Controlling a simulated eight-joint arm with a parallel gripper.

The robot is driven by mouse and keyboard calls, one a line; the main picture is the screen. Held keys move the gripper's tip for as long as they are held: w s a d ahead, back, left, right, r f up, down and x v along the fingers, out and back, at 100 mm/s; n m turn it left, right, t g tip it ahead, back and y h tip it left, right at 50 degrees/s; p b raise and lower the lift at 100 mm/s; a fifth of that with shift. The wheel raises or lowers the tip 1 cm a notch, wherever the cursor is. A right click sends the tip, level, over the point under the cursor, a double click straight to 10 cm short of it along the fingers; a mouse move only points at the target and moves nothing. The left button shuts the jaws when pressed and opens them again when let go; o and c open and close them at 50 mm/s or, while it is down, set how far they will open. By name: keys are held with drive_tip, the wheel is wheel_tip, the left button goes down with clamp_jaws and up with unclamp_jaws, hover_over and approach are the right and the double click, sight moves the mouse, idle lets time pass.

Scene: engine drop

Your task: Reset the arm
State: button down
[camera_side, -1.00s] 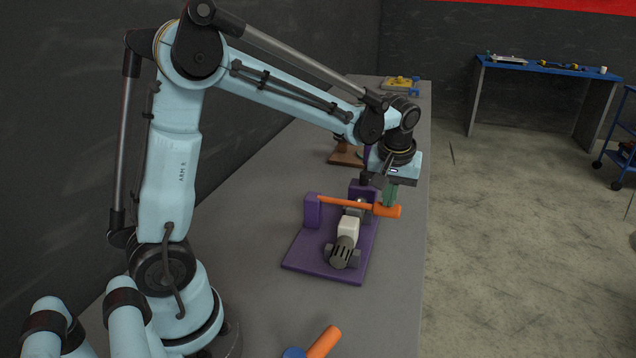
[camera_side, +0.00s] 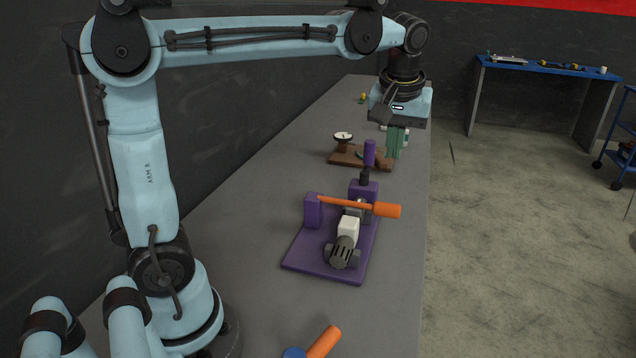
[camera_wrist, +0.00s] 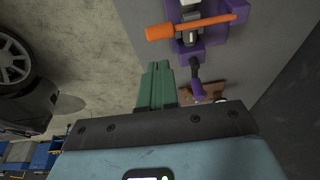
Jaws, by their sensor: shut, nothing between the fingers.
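My gripper (camera_side: 396,143) is shut and empty, its green fingers together. It hangs above the right edge of the bench, beyond the purple stand in the side view. In the wrist view the gripper's green fingers (camera_wrist: 158,78) also show pressed together. My light blue arm reaches out level from its base at the left of the side view. The purple stand (camera_side: 303,255) lies on the bench with a grey and white engine part (camera_side: 347,232) on it. An orange-handled tool (camera_side: 386,210) lies across the stand. It also shows in the wrist view (camera_wrist: 160,31).
A purple-handled tool (camera_side: 369,153) stands upright at the stand's far side. A brown wooden board (camera_side: 345,158) with a small dial lies behind. Another orange handle (camera_side: 325,341) lies at the front. A blue-topped table (camera_side: 545,67) stands far right. The bench's left side is clear.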

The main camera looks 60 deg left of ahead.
drive_tip(key=s+d+f+m+t+h, duration=0.2)
drive_tip(key=s+d+f+m+t, duration=0.2)
drive_tip(key=s+f+m, duration=0.4)
drive_tip(key=s+f+t, duration=0.1)
drive_tip(key=s, duration=0.2)
drive_tip(key=shift+s+d+f+m, duration=0.3)
drive_tip(key=shift+d, duration=0.05)
